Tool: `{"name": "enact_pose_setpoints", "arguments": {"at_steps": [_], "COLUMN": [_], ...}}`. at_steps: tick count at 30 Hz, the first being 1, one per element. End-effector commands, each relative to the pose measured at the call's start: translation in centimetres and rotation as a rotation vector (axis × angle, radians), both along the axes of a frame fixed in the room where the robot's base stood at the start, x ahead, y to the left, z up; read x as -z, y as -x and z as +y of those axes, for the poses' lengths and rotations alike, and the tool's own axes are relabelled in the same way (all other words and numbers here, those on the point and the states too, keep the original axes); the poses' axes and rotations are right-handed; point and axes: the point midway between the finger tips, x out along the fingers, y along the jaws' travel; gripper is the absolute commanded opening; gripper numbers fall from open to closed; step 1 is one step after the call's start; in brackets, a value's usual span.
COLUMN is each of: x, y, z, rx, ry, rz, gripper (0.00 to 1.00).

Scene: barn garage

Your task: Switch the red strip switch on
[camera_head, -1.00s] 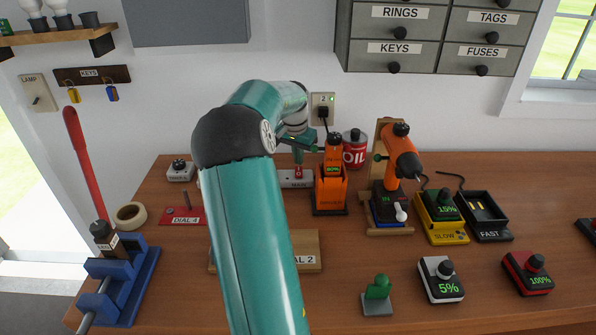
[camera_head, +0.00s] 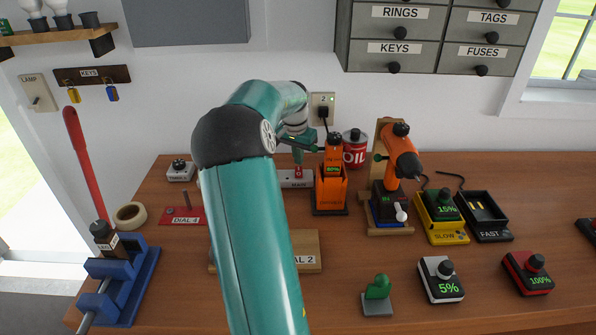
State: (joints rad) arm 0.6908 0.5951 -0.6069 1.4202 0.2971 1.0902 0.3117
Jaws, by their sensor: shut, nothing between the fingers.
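The red strip switch (camera_head: 298,171) sits on a pale strip labelled MAIN (camera_head: 296,184) at the back of the bench, near the wall. The switch is small in the picture, and I cannot tell which way it is set. My gripper (camera_head: 298,159) is shut and empty. Its green fingers point down just above the red switch; I cannot tell if they touch it. My teal arm hides the left part of the strip.
An orange charger with a battery (camera_head: 331,184) stands right of the strip, with a red oil can (camera_head: 355,149) behind it. An orange drill (camera_head: 400,155) stands further right. A wall outlet (camera_head: 322,106) is above. A red DIAL 4 plate (camera_head: 184,215) lies left.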

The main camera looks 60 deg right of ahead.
Motion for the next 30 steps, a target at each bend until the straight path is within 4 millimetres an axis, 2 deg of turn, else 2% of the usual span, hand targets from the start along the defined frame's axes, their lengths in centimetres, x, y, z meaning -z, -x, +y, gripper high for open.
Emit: {"name": "enact_pose_setpoints", "arguments": {"at_steps": [30], "x": [0.83], "y": [0.01], "z": [0.00], "rx": [0.000], "ry": [-0.001], "rz": [0.000], "gripper": [0.00]}}
